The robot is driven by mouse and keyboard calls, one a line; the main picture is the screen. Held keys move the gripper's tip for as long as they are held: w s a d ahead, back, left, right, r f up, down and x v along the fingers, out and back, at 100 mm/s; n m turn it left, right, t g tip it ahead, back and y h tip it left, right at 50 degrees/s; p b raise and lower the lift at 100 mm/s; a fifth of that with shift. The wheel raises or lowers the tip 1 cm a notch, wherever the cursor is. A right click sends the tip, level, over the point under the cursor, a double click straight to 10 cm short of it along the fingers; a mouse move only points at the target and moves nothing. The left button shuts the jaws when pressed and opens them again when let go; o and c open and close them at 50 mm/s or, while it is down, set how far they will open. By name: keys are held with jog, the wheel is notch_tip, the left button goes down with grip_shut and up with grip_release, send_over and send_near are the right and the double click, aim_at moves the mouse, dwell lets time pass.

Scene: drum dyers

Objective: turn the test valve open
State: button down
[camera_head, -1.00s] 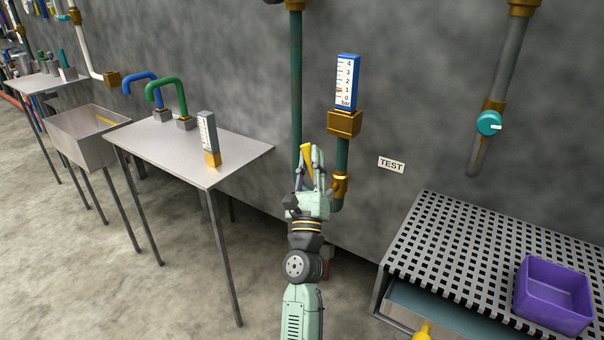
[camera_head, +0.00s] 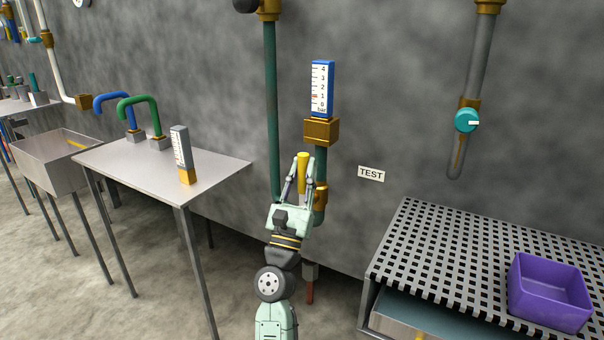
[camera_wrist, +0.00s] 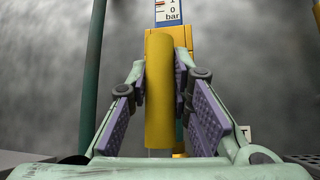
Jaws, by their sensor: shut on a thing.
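The test valve's yellow lever handle (camera_head: 303,172) stands about upright in front of the green pipe with brass fittings, beside the TEST sign (camera_head: 371,174). My gripper (camera_head: 301,177) is shut on it, with a finger on each side. In the wrist view the handle (camera_wrist: 159,95) fills the gap between the purple finger pads (camera_wrist: 160,88). The valve body behind it is mostly hidden by the handle and fingers. Above is a blue gauge (camera_head: 322,88) marked 0 to 4 bar on a brass block (camera_head: 321,132); a small red mark shows near its lower part.
A perforated grey bench (camera_head: 410,240) with a purple bin (camera_head: 548,290) is at the right. A metal table (camera_head: 220,172) with blue and green bent pipes and a grey gauge stands at the left. A teal knob (camera_head: 467,120) sits on a wall pipe.

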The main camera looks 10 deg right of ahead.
aim_at(302, 155)
jog(key=shift+s+d, duration=0.1)
jog(key=shift+d, duration=0.1)
jog(key=c, duration=1.6)
grip_release()
jog(key=shift+o, duration=0.8)
jog(key=shift+a, duration=0.1)
notch_tip(302, 155, up, 5)
jog(key=shift+r, duration=2.5)
